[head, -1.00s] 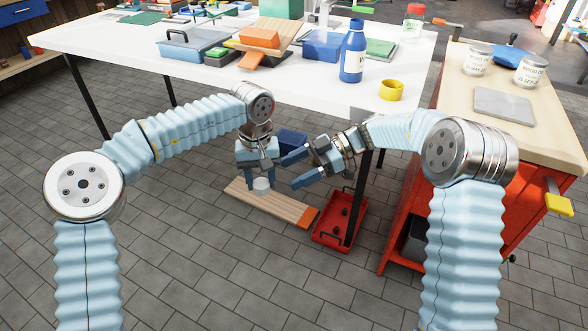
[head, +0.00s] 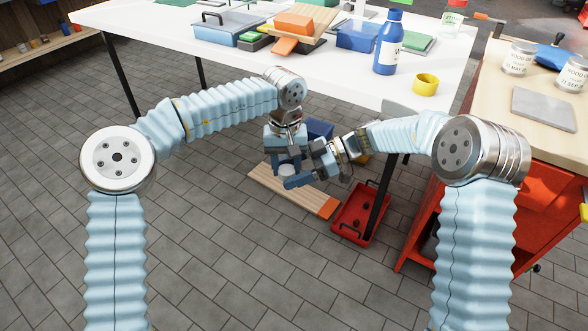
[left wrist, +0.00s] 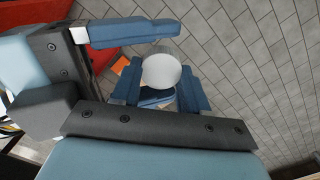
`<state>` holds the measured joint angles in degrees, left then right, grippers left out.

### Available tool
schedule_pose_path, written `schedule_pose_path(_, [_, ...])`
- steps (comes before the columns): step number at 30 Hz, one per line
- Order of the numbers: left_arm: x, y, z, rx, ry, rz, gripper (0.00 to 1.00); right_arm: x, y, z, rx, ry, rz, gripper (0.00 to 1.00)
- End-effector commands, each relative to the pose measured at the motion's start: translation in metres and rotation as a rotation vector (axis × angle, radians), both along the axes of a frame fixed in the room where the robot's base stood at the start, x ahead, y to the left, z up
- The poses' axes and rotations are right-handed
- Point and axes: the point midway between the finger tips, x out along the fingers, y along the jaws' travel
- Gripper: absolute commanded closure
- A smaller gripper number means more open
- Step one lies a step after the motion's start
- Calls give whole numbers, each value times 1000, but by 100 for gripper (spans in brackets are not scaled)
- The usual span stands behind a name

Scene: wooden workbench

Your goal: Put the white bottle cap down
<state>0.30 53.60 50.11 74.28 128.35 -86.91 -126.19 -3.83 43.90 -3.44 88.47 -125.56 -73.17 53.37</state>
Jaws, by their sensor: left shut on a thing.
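The white bottle cap (head: 286,170) is held between the fingertips of my left gripper (head: 287,166), which points down beyond the table's front edge, above the floor. In the left wrist view the cap (left wrist: 161,70) shows as a pale round disc between the two blue left fingers. My right gripper (head: 303,168) comes in from the right with its fingers apart. One of its fingers passes in front of the cap's lower edge in the head view. Its other finger is partly hidden by my left gripper. I cannot tell whether the right fingers touch the cap.
The white table (head: 240,58) carries a blue bottle (head: 388,45), a yellow ring-like cup (head: 425,85) and several boxes. Below lie a wooden board (head: 305,191) with an orange end and a red tray (head: 352,213). A red cabinet with a wooden top (head: 510,130) stands right.

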Motion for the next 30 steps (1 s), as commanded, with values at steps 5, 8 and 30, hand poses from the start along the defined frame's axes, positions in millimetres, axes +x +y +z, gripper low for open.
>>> schedule_pose_path(5, [0,0,0,0,-1,0,93,0,0,0,1,1,1,62])
schedule_pose_path(8, [1,1,0,0,-2,2,93,-1,0,0,1,2,4,77])
schedule_pose_path(30, [0,0,0,0,-1,0,93,3,-17,6,0,1,-1,25])
